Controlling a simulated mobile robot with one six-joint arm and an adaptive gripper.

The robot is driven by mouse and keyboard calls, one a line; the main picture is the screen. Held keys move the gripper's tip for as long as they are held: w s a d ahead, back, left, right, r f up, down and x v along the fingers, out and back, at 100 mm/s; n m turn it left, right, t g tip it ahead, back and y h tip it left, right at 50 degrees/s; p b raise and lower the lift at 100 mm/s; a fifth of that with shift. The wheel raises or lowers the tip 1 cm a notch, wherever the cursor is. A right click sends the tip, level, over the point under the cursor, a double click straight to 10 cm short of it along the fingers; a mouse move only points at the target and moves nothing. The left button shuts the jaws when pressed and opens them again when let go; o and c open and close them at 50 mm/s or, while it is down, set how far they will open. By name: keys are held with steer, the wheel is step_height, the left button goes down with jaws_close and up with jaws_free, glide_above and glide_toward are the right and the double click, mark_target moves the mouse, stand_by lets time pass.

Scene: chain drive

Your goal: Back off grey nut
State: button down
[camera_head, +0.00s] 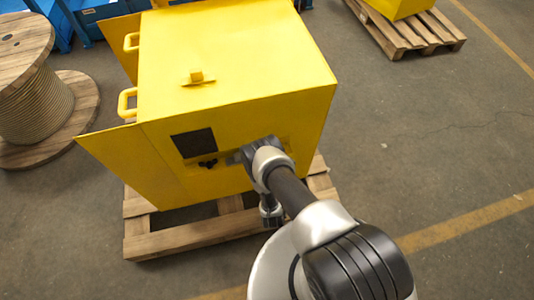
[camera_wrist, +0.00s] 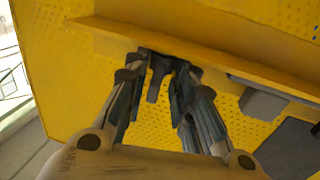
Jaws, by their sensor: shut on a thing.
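In the wrist view, my gripper (camera_wrist: 160,68) reaches up under a yellow ledge on the yellow machine. Its two fingers are closed in on a small dark grey part (camera_wrist: 156,82), which looks like the grey nut. The nut's shape and thread are mostly hidden by the fingers and shadow. In the head view, my gripper (camera_head: 236,157) is at the front face of the yellow machine (camera_head: 230,60), to the right of a black square panel. The nut itself cannot be made out there.
In the wrist view, a grey block (camera_wrist: 262,103) sits under the yellow ledge (camera_wrist: 200,52), right of my fingers. The machine stands on a wooden pallet (camera_head: 190,238). A cable spool (camera_head: 40,105) stands at left. Open floor lies to the right.

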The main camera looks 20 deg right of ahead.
steer(key=n+y, duration=0.2)
steer(key=y, duration=0.2)
steer(key=d+n+g+y+b, duration=0.1)
steer(key=n+y, duration=0.2)
steer(key=y, duration=0.1)
steer(key=d+n+g+y+b, duration=0.1)
steer(key=n+y, duration=0.2)
steer(key=y, duration=0.1)
steer(key=shift+w+d+f+y, duration=0.1)
steer(key=shift+w+y, duration=0.1)
steer(key=shift+y, duration=0.1)
steer(key=n+g+y, duration=0.2)
steer(key=y, duration=0.1)
steer(key=n+g+y, duration=0.1)
steer(key=n, duration=0.1)
steer(key=shift+w+d+g+b, duration=0.2)
steer(key=shift+w+g+b, duration=0.05)
steer(key=shift+g+b, duration=0.15)
steer(key=shift+w+n+g+y, duration=0.2)
steer(key=shift+n+g+y, duration=1.3)
steer(key=shift+g, duration=0.5)
steer(key=shift+n+g, duration=0.3)
steer(key=shift+g, duration=0.1)
steer(key=c, duration=1.7)
jaws_free()
steer(key=shift+o, duration=0.5)
steer(key=shift+w+r, duration=0.1)
steer(key=shift+r, duration=0.1)
